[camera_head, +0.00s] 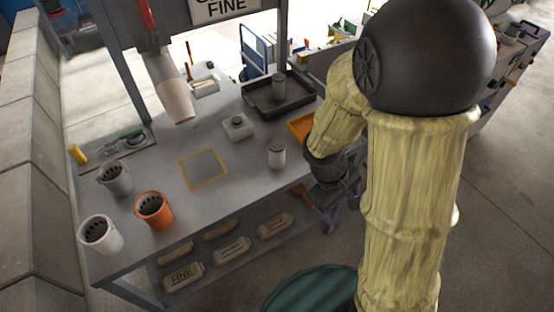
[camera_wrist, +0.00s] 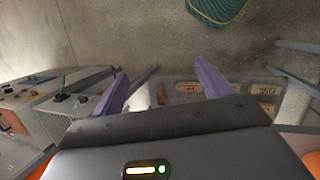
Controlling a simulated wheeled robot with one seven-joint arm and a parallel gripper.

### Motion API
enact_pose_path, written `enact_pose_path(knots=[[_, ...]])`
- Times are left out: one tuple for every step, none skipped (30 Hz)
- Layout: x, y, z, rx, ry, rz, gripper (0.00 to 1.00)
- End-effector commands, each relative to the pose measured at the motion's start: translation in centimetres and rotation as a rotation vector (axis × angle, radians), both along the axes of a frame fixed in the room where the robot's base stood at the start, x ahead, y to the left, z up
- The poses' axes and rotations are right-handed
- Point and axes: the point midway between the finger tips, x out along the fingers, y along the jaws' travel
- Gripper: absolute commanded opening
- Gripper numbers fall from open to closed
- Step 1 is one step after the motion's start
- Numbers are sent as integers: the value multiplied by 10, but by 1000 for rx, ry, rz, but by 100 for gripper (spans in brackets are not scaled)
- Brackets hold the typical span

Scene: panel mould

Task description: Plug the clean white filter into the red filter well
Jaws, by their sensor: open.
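The white filter (camera_head: 277,155), a short pale cylinder with a grey top, stands upright on the grey table near its front edge. The red filter well (camera_head: 153,213), an orange-red cup with dark holes inside, stands at the table's left front. My gripper (camera_head: 335,200) is off the table's front edge, to the right of and lower than the filter, partly hidden by my arm. In the wrist view its purple fingers (camera_wrist: 162,85) are spread wide with nothing held between them. I cannot make out the filter surely in the wrist view.
A white well (camera_head: 101,235) and a grey well (camera_head: 115,180) flank the red one. A darker grey cylinder (camera_head: 278,84) stands in a black tray (camera_head: 262,107). An orange tray (camera_head: 301,128) is beside my arm. A yellow-outlined square (camera_head: 203,168) is bare. Labelled packs (camera_head: 231,250) lie below.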

Motion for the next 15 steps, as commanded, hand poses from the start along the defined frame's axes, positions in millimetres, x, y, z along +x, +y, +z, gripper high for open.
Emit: enact_pose_path(knots=[[3, 3, -21, -77, 47, 108, 77], [6, 3, -28, -123, 69, 170, 77], [11, 4, -35, -187, 97, 251, 77], [15, 5, -41, -237, 116, 310, 77], [20, 6, -46, -287, 132, 371, 77], [27, 9, -53, -357, 150, 451, 77], [33, 12, -57, -410, 162, 513, 77], [39, 15, -61, -464, 172, 572, 77], [48, 20, -67, -539, 181, 653, 77], [55, 26, -70, -595, 185, 714, 77], [62, 32, -74, -652, 187, 774, 77], [72, 42, -78, -730, 187, 855, 77], [79, 51, -81, -790, 183, 915, 77], [86, 61, -85, -850, 178, 975, 77], [95, 76, -88, -932, 165, 1054, 77]])
